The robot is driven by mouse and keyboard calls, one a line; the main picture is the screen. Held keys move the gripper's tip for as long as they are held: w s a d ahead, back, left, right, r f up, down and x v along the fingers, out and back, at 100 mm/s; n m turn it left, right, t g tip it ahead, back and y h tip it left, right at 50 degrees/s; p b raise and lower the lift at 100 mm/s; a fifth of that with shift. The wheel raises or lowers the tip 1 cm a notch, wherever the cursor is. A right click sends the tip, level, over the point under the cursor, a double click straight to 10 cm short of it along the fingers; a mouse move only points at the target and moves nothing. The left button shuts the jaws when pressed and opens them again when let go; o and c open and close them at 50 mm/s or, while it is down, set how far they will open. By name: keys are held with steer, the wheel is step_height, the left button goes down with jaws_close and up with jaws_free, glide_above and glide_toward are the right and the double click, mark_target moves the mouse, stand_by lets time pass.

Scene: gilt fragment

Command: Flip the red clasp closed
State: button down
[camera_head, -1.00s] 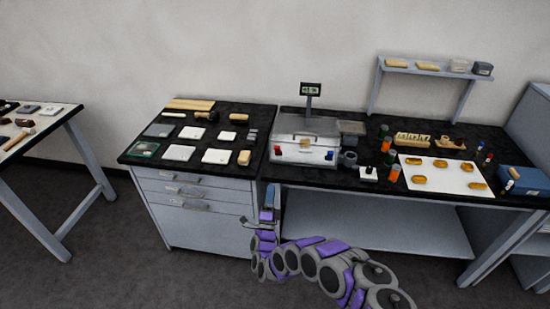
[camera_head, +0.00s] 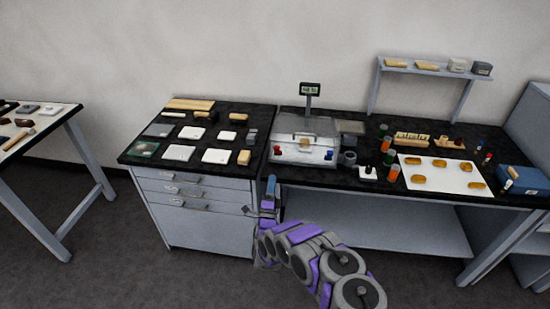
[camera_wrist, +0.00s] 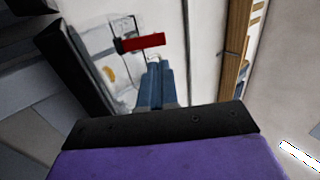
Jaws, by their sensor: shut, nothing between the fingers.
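The red clasp (camera_head: 278,149) is on the left of the front face of a silver box-like device (camera_head: 304,136) on the bench. A blue clasp (camera_head: 329,155) is at the right of the same face. In the wrist view the red clasp (camera_wrist: 146,42) is a red bar on a dark mount, lying across the picture beyond the fingertips. My gripper (camera_head: 271,181) is shut and empty, in front of and below the device, left of its middle. In the wrist view my shut fingers (camera_wrist: 155,72) point toward the red bar, with a gap between them.
A display on a post (camera_head: 310,89) stands behind the device. A white mat (camera_head: 443,178) with golden pieces lies further right. A drawer cabinet (camera_head: 196,208) with white tiles on top is at left.

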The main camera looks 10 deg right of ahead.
mark_target(276, 149)
steer(key=b+x, duration=0.3)
steer(key=x, duration=0.7)
steer(key=shift+r, duration=0.15)
steer(key=shift+r, duration=0.1)
